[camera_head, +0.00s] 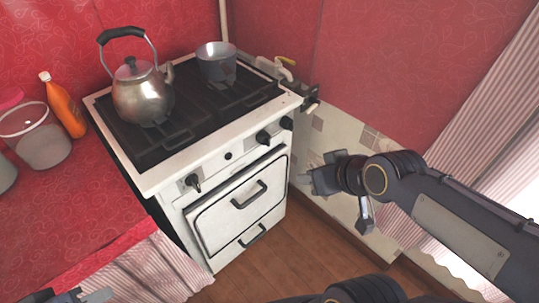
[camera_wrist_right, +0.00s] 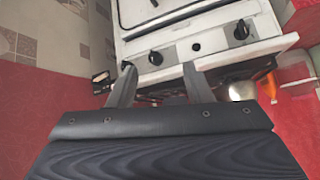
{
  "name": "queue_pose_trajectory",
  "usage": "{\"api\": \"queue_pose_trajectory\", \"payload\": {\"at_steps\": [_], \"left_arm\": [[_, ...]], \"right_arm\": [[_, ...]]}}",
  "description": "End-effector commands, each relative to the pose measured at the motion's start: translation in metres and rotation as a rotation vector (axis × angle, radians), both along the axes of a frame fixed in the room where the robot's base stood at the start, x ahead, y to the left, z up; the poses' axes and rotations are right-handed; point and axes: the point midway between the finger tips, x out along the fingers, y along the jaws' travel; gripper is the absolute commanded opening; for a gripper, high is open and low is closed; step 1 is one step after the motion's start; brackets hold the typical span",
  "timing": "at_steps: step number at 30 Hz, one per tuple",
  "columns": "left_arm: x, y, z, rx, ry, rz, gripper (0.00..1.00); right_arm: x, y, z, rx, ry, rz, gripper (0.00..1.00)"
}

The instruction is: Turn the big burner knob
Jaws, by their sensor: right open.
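The white stove's front panel carries dark burner knobs: one at the left (camera_head: 193,182), a small round one in the middle (camera_head: 228,156), and one toward the right (camera_head: 263,136). Another dark knob-like part (camera_head: 286,123) sits at the right corner. My right gripper (camera_head: 318,180) is open and empty, right of the stove and apart from the knobs. In the right wrist view, its fingers (camera_wrist_right: 160,84) are spread below a black knob (camera_wrist_right: 155,58); another black knob (camera_wrist_right: 241,31) is farther right. My left gripper (camera_head: 72,296) is cut off at the bottom left.
A steel kettle (camera_head: 142,96) and a grey pot (camera_head: 216,64) stand on the stove top. An oven door with a handle (camera_head: 249,194) is below the knobs. A gas valve (camera_head: 310,98) projects right of the stove. An orange bottle (camera_head: 65,106) stands on the left counter.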

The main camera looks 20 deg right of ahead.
Motion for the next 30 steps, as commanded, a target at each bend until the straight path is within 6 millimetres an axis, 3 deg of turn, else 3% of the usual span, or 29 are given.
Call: {"api": "queue_pose_trajectory", "payload": {"at_steps": [1,3,6,12,18,23,30], "left_arm": [[0.000,0.000,-0.049,0.000,0.001,0.000,0.32],[0.000,0.000,-0.080,0.000,0.001,0.000,0.32],[0.000,0.000,-0.122,0.000,0.001,0.000,0.32],[0.000,0.000,-0.192,0.000,0.001,0.000,0.32],[0.000,0.000,-0.221,0.000,0.000,0.000,0.32],[0.000,0.000,-0.223,0.000,0.000,0.000,0.32],[0.000,0.000,-0.227,0.000,0.000,0.000,0.32]], "right_arm": [[0.025,-0.013,-0.045,-0.086,-0.067,0.023,0.52],[0.059,-0.027,-0.065,-0.210,-0.184,0.070,0.58],[0.103,-0.038,-0.093,-0.376,-0.352,0.155,0.58],[0.164,-0.035,-0.140,-0.621,-0.673,0.333,0.58],[0.184,-0.022,-0.159,-0.718,-0.873,0.428,0.58],[0.193,-0.017,-0.158,-0.735,-0.917,0.446,0.58],[0.229,-0.009,-0.157,-0.733,-0.917,0.445,0.58]]}}
